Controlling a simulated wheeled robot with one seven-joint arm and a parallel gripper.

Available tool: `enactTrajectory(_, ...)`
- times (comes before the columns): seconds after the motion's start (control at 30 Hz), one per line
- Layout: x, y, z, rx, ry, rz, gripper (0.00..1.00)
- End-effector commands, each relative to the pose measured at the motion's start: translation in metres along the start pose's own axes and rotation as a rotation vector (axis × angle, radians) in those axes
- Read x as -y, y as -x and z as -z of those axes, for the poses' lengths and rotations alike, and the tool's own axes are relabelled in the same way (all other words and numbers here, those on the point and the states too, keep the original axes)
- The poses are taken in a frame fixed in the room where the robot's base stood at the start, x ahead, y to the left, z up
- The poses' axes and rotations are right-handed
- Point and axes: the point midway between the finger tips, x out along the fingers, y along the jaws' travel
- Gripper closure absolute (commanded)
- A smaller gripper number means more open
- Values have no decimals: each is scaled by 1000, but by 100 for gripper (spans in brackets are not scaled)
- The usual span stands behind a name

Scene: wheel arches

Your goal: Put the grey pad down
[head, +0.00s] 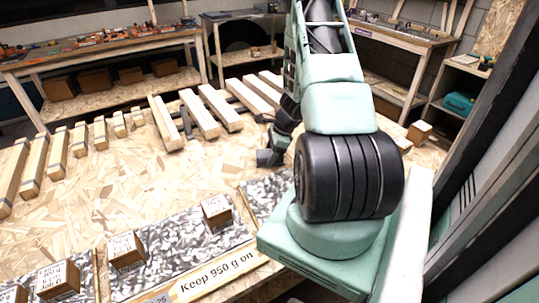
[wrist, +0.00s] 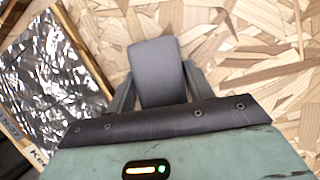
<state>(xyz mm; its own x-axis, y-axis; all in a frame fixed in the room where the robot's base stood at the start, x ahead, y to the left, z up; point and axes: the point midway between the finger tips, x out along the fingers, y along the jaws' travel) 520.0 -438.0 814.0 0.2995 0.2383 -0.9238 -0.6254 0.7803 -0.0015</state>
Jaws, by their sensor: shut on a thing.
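In the wrist view my gripper (wrist: 160,90) is shut on the grey pad (wrist: 158,72), a smooth dark grey block with rounded edges between the two fingers. Chipboard shows beneath and around it. I cannot tell whether the pad touches the surface. In the head view my gripper (head: 270,157) is low over the chipboard, to the right of centre, partly hidden by my own arm. The pad is hard to tell from the dark fingers there.
Silvery patterned panels (head: 185,240) with small labelled wooden blocks (head: 126,250) lie in front; one edge reads "Keep 950 g on". Bare chipboard (head: 150,175) is open left of my gripper. Workbenches (head: 100,52) line the back.

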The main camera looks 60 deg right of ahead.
Motion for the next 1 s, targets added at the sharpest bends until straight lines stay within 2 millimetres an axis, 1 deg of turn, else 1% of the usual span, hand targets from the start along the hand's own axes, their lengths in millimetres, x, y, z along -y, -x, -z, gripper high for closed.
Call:
enactTrajectory(0.13, 0, -4, 2, 0, 0, -1, 73)
enactTrajectory(0.17, 0, -4, 1, 0, 0, 0, 45)
enactTrajectory(0.2, 0, -3, 1, 0, 0, -1, 34)
enactTrajectory(0.23, 0, -3, 1, 0, 0, -1, 26)
enactTrajectory(0.5, -1, -2, 1, 0, 0, -3, 26)
enactTrajectory(0.63, 0, 5, 0, 0, 1, -1, 26)
enactTrajectory(0.77, 1, 27, -1, -1, 2, 2, 26)
enactTrajectory(1.0, 1, 79, -1, 0, 2, 3, 26)
